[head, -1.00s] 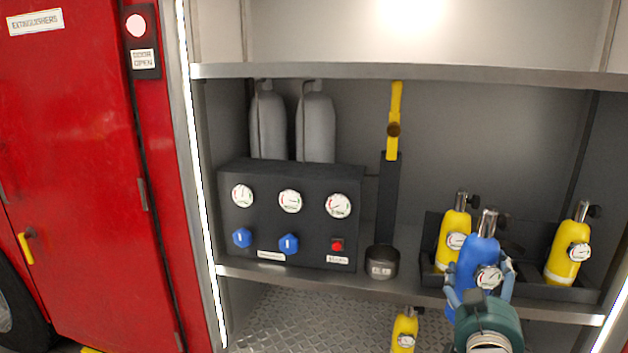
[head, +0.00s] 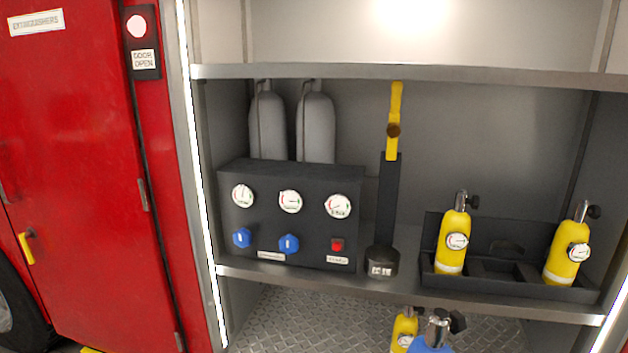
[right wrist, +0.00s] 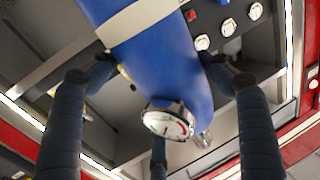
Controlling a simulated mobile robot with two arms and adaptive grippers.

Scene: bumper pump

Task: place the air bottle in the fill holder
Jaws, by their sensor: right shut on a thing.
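A blue air bottle with a gauge and dark valve knob shows at the bottom edge of the head view (head: 432,348), mostly cut off. In the right wrist view the blue bottle (right wrist: 165,60) lies between the fingers of my right gripper (right wrist: 158,75), which is shut on it. The fill holder, a small dark round cup (head: 382,265) with a label, stands on the shelf below a black post with a yellow lever (head: 394,120). The bottle is apart from the cup, lower and to its right. My left gripper is not in view.
A black rack (head: 480,283) on the shelf holds yellow bottles at left (head: 453,243) and right (head: 567,250), its middle slot empty. Another yellow bottle (head: 404,325) stands below. A gauge panel (head: 300,185) is left of the cup. The shelf's front edge (head: 330,282) crosses the compartment.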

